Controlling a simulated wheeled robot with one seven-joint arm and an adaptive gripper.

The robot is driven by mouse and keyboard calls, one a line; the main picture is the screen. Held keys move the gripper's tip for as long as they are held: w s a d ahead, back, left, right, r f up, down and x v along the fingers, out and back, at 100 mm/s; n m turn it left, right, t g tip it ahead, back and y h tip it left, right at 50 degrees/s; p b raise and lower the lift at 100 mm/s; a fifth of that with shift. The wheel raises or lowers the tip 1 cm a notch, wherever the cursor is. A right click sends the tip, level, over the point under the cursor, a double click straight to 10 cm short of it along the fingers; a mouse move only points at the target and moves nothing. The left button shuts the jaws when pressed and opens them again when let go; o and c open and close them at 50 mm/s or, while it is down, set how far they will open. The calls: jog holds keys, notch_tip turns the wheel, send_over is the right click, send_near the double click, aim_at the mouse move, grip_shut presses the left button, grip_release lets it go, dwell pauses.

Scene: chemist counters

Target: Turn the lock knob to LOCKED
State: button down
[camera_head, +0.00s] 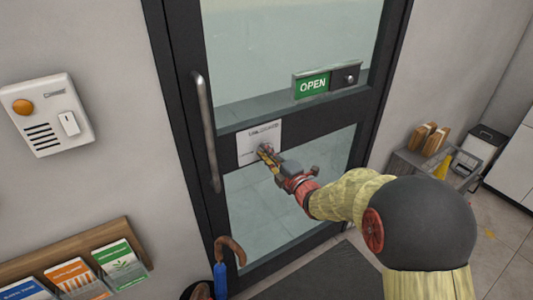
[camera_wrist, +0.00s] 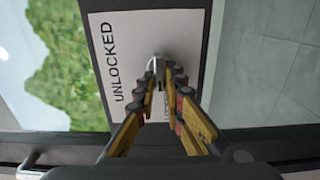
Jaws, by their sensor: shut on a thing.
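The lock knob (camera_wrist: 155,66) is a small pale knob on a white plate (camera_head: 248,139) on the glass door's dark middle rail. The plate also shows in the wrist view (camera_wrist: 184,28), with the word UNLOCKED along its left part; another label is mostly hidden behind my fingers. My gripper (camera_head: 266,152) reaches the plate from the lower right. In the wrist view my gripper (camera_wrist: 160,80) has its fingertips closed together on the knob. The fingers cover much of the knob, so its exact pointing direction is hard to tell.
A vertical door handle (camera_head: 206,130) stands left of the plate. A green OPEN sign (camera_head: 313,85) sits above right. An intercom box (camera_head: 45,115) and a leaflet rack (camera_head: 100,240) are on the left wall. A crate (camera_head: 432,167) is at right.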

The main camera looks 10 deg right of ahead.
jog(key=c, duration=1.9)
grip_release()
jog(key=v, duration=1.2)
